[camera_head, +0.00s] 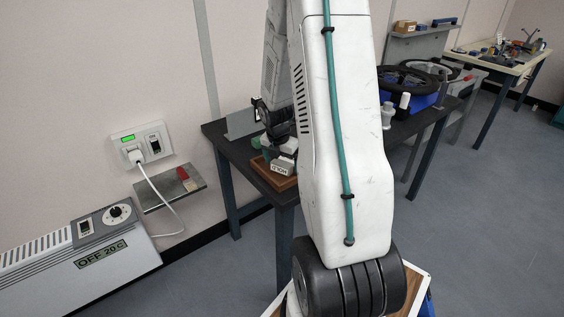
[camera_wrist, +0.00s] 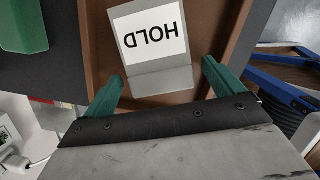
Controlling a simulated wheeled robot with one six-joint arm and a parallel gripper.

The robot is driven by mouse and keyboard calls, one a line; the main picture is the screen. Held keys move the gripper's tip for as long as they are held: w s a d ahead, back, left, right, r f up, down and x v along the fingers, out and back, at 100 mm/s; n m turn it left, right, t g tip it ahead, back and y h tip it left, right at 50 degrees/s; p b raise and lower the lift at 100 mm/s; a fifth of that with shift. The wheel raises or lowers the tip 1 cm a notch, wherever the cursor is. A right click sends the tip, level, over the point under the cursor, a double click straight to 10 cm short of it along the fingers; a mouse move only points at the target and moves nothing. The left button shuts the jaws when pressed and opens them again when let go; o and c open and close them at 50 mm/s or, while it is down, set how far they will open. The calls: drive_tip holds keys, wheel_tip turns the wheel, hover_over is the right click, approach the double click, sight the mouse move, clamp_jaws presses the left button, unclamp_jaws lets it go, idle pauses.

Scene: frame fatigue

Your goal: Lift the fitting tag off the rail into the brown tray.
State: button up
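The tag is a bent grey piece with a white face reading HOLD. In the wrist view the tag (camera_wrist: 155,45) lies inside the brown tray (camera_wrist: 230,35), its lower flap toward my gripper. My gripper (camera_wrist: 163,88) is open, its green fingertips on either side of the tag's near end with a gap at each side. In the head view the tag (camera_head: 280,168) shows at the brown tray (camera_head: 268,180) on the dark table, just under my gripper (camera_head: 284,150). My arm hides part of the tray there. I cannot make out a rail for certain.
A green block (camera_wrist: 22,25) stands left of the tray. A grey upright plate (camera_head: 240,123) is at the table's back left. A blue crate with black wheels (camera_head: 408,80) is on the table's right. A wall shelf (camera_head: 168,190) and heater (camera_head: 75,255) are left.

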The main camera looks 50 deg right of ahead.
drive_tip(key=shift+r, duration=0.1)
drive_tip(key=r, duration=0.2)
drive_tip(key=a+r, duration=0.1)
drive_tip(key=r, duration=0.4)
drive_tip(key=shift+s+a+r, duration=0.1)
drive_tip(key=shift+a+r, duration=0.1)
drive_tip(key=shift+r, duration=0.05)
drive_tip(key=shift+s+m, duration=0.1)
drive_tip(key=shift+m, duration=0.5)
drive_tip(key=s+a+r+m, duration=0.6)
drive_tip(key=a, duration=0.4)
drive_tip(key=s+a+r+m+y, duration=0.1)
drive_tip(key=s+a+r+m, duration=0.4)
drive_tip(key=a, duration=0.5)
drive_tip(key=s+a+r+m+t+y, duration=0.1)
drive_tip(key=s+a+r+m, duration=0.5)
drive_tip(key=a, duration=0.4)
drive_tip(key=shift+s+a+r+m, duration=0.3)
drive_tip(key=shift+s+a+m, duration=0.05)
drive_tip(key=shift+s+m, duration=0.45)
